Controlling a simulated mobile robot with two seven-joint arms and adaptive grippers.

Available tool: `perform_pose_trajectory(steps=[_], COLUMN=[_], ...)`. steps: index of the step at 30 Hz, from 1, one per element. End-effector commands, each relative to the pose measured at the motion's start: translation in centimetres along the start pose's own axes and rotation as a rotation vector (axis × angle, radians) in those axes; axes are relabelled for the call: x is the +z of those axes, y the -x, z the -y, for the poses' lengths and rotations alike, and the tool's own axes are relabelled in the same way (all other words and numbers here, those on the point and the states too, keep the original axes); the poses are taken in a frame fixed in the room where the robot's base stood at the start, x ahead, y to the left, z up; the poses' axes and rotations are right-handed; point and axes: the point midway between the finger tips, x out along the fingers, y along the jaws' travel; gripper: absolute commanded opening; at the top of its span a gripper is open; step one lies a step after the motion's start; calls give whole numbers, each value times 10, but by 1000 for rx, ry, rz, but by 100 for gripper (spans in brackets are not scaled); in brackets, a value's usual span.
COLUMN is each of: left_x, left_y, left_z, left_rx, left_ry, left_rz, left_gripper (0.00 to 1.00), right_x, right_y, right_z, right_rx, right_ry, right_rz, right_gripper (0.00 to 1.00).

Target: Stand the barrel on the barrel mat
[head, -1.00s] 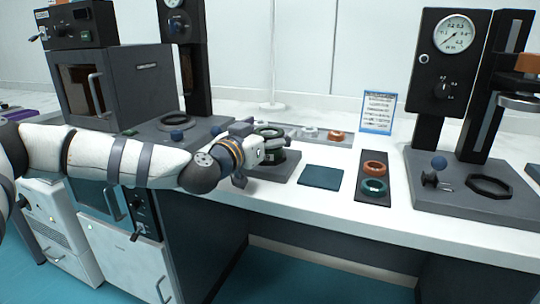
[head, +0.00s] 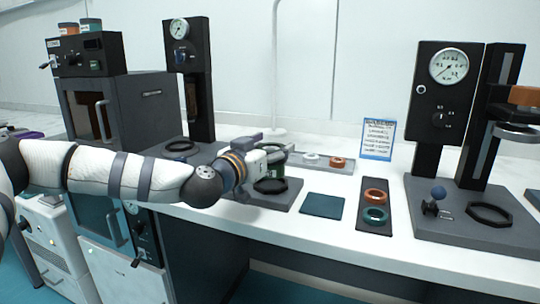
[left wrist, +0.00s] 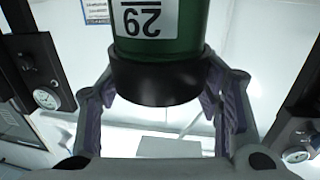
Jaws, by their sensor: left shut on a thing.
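My left gripper (head: 276,160) is shut on a barrel. In the left wrist view the barrel (left wrist: 160,45) is green with a black band at its end and a white label reading 29, which appears upside down; the gripper's fingers stand on both sides of it. In the head view the barrel is mostly hidden by the gripper, above a dark grey base with a black ring (head: 270,186). A flat dark teal square mat (head: 322,206) lies bare on the white table, to the right of that base. My right gripper is not in view.
A gauge stand (head: 445,105) with a grey base is farther right. A blue-framed sign (head: 377,139) stands behind. White table is clear in front of the mat.

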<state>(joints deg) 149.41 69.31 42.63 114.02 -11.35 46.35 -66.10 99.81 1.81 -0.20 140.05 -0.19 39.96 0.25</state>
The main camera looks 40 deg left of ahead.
Motion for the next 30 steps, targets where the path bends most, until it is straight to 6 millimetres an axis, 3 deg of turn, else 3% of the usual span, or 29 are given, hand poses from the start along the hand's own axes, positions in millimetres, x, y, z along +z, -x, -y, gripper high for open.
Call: perform_pose_trajectory(steps=[1, 10, 15, 21, 27, 30], left_x=[-15, -74, -90, -101, -97, -84], left_y=[6, 46, 86, 117, 124, 124], left_z=[-4, -23, -42, -59, -62, -66], left_rx=[5, 5, 6, 5, 3, 17], left_ry=[1, 1, 0, 0, 0, -1], left_rz=[-10, -21, -19, -13, -2, 4], left_gripper=[3, 3, 3, 3, 3, 3], right_x=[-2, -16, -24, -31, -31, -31], right_y=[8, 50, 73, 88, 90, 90], right_z=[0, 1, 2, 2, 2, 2], right_rx=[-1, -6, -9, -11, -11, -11], right_ry=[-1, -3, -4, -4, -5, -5], right_rz=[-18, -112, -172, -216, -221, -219], right_gripper=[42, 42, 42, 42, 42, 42])
